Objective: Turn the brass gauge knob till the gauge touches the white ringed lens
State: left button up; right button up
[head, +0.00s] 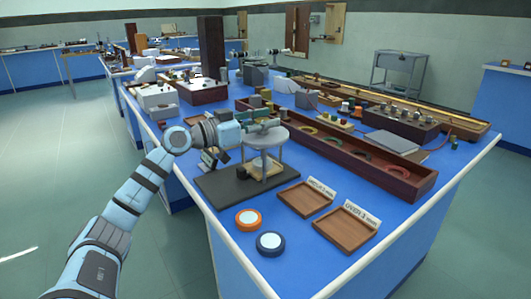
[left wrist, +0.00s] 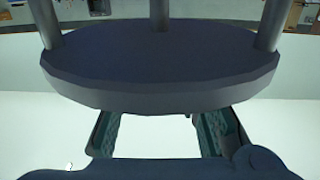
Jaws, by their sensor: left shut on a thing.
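The gauge (head: 265,138) is a grey round plate on legs, standing over a dark base board (head: 222,190) on the blue bench. My left gripper (head: 272,118) is level with the top of the gauge and shut on the brass knob, which its fingers mostly hide. In the left wrist view the gauge plate (left wrist: 160,65) fills the upper middle, its legs running upward in the picture. The left fingers (left wrist: 160,132) show below the plate, tips hidden behind it. No white ringed lens can be made out under the gauge; whether it touches cannot be told. My right gripper is out of view.
An orange ringed disc (head: 248,219) and a dark blue ringed disc (head: 270,243) lie at the near edge. Two brown trays, one empty at left (head: 305,200) and one labelled "OVER 3 mm" (head: 346,229), sit to the right. A long wooden rack (head: 410,180) stands behind.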

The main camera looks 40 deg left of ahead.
pick_arm(q)
jog(key=shift+f+m+g+h+b, duration=0.35)
jog(key=shift+m+g+h, duration=0.2)
jog(key=shift+h, duration=0.25)
jog(key=shift+r+m+h, duration=0.15)
jog(key=shift+m+h, duration=0.3)
jog(key=shift+h, duration=0.15)
jog(key=shift+r+m+g+h+p, duration=0.15)
jog(key=shift+m+g+h+p, duration=0.6)
jog(key=shift+m+g+h, duration=0.35)
jog(key=shift+s+g+h+p, duration=0.1)
jog(key=shift+g+h+p, duration=0.25)
jog(key=shift+h, duration=0.15)
jog(key=shift+d+f+m, duration=0.1)
jog(key=shift+f+m, duration=0.1)
jog(key=shift+m, duration=0.2)
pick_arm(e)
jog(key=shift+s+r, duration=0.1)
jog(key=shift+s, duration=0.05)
pick_arm(q)
jog(key=shift+f, duration=0.1)
jog(key=o, duration=1)
jog(key=shift+s, duration=0.15)
jog(key=shift+o, duration=1)
jog(key=shift+h, duration=0.3)
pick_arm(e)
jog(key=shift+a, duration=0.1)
